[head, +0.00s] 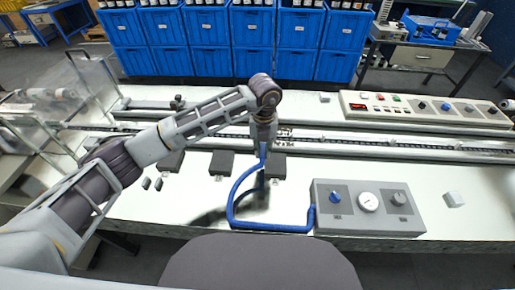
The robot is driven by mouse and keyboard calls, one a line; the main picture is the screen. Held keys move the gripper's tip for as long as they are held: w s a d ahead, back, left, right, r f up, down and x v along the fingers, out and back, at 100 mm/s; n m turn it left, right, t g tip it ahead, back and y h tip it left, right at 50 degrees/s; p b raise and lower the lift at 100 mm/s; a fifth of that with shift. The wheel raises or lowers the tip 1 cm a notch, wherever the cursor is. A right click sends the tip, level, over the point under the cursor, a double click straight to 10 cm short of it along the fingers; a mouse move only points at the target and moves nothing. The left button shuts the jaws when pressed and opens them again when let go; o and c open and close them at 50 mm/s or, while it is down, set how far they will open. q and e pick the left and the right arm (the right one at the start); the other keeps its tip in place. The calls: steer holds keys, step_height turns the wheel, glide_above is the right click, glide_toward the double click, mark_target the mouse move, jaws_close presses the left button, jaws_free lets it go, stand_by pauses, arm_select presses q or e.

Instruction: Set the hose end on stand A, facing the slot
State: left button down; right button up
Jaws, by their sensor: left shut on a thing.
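My left gripper (263,141) points down over the middle of the white table and is shut on the upper end of the blue hose (234,203). The hose drops from the gripper, curves left and forward, then runs right to the side of a grey box (367,222) with a gauge and knobs. Dark blocks stand in a row: a left one (172,162), a middle one (221,164) and a right one (276,167), with the hose in front of the right one. I cannot read which is stand A, nor see a slot clearly. My right gripper is out of view.
A long rail conveyor (400,146) crosses behind the blocks. A control panel (425,108) stands at the back right. A small white cube (454,199) lies right of the grey box. A clear-walled machine (60,105) is at left. Blue crates (210,62) line the background.

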arm_select(q)
steer(key=shift+d+b, duration=0.3)
steer(key=shift+d, duration=2.1)
steer(key=shift+r, duration=0.1)
